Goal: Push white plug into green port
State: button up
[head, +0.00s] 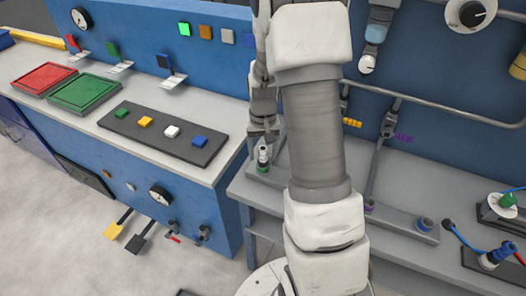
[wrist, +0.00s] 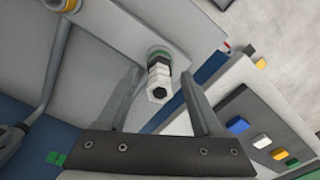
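The white plug (head: 263,153) stands upright at the green port (head: 263,168) on the grey bench. I cannot tell how deep it sits. In the wrist view the white plug (wrist: 159,80) shows end-on with a dark hole in its end, and the green port (wrist: 159,51) is a ring just behind it. My gripper (head: 263,133) is just above the plug, pointing down. In the wrist view my gripper (wrist: 161,76) is open, one finger on each side of the plug with gaps visible. My arm hides part of the bench in the head view.
A blue port (head: 425,224) sits on the same bench to the right. A grey pipe (head: 440,103) runs along the blue back wall. To the left, a dark panel (head: 150,137) with coloured buttons lies on the adjoining counter, near red and green trays (head: 84,92).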

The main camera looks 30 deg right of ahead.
notch_tip(320, 180, up, 18)
jog(key=p, duration=0.1)
jog(key=shift+f+p, duration=0.2)
jog(key=shift+p, duration=0.15)
jog(key=s+a+r+n+t, duration=0.2)
jog(key=s+a+r, duration=0.2)
jog(key=s, duration=0.5)
jog(key=s+a+r+n+t, duration=0.2)
jog(key=s+a+r, duration=0.3)
jog(key=s+a, duration=0.3)
jog(key=shift+s+a+t, duration=0.25)
jog(key=shift+s+t, duration=0.55)
jog(key=shift+s, duration=0.05)
jog(key=shift+r, duration=0.1)
